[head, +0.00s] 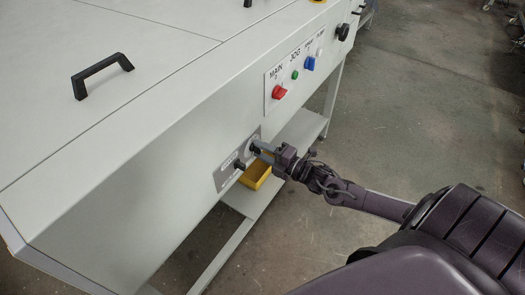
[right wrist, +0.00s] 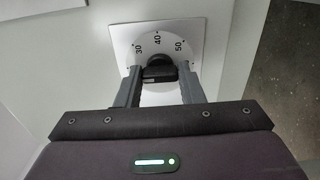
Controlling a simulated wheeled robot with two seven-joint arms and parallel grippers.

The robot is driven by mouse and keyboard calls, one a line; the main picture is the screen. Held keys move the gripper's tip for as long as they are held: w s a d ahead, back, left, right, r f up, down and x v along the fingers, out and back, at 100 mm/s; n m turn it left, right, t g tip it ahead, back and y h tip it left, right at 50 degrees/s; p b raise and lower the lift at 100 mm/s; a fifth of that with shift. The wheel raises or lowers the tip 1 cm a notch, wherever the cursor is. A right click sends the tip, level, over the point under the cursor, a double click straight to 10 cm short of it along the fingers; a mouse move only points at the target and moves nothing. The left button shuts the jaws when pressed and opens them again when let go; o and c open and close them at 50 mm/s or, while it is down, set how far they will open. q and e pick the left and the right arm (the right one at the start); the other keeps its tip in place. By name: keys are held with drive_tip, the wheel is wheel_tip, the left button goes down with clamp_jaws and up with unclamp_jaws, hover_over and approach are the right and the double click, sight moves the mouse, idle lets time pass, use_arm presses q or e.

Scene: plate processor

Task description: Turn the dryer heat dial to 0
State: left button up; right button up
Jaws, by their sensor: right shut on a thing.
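A black dial knob (right wrist: 158,68) sits on a pale plate (right wrist: 122,38) with the numbers 30, 40 and 50 around its top. My right gripper (head: 259,149) reaches the grey panel (head: 224,181) on the machine's side. In the right wrist view its two fingers stand on either side of the knob, shut on it. The lower part of the scale is hidden by the gripper. A second black knob (head: 239,165) is left of the gripper on the same panel. Which dial is the dryer heat one cannot be read. My left gripper is not in view.
Above the panel are a red main switch (head: 279,92), a green button (head: 295,75) and a blue switch (head: 309,64). A yellow bin (head: 256,174) sits on a low shelf below the gripper. Open floor (head: 420,105) lies to the right.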

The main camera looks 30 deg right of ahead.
idle(0.3)
drive_tip(key=o, duration=1)
drive_tip(key=shift+v, duration=3.95)
